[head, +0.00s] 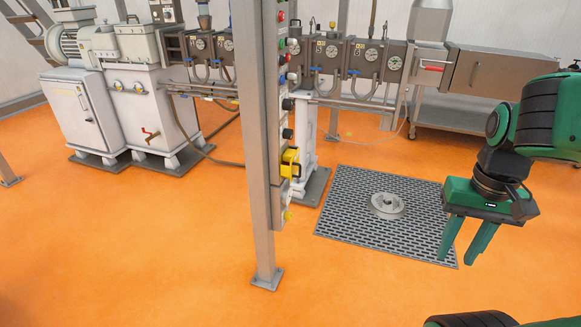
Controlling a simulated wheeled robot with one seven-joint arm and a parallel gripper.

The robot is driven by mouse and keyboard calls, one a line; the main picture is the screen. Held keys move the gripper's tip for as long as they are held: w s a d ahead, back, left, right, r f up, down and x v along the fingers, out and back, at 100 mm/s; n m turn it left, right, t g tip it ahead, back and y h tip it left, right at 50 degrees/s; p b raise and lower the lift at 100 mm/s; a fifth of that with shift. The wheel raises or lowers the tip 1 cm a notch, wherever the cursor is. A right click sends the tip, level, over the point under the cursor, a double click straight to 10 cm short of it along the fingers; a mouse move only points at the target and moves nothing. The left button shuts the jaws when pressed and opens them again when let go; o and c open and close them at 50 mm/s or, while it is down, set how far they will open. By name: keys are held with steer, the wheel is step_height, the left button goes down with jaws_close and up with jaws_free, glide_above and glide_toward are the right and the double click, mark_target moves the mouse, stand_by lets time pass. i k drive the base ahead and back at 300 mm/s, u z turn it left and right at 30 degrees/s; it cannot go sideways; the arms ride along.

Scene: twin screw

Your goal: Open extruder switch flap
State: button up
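A grey post (254,140) stands in the middle of the head view. A narrow control panel (276,110) with several coloured knobs and buttons runs down its right side. A yellow switch box (290,160) with dark parts sits low on this panel. It may be the extruder switch with its flap; it is too small to tell whether the flap is open or closed. My green gripper (458,257) is at the right, well apart from the panel. Its two fingers point down, spread and empty, above the floor by the grate.
The grey extruder (372,58) with gauges and a red handle spans the back. White machine cabinets (145,110) stand at the left. A floor grate (350,215) with a round metal piece (388,205) lies between post and gripper. The orange floor in front is clear.

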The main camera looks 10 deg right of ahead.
mark_target(292, 155)
steer(key=i, duration=0.95)
steer(key=z, duration=0.1)
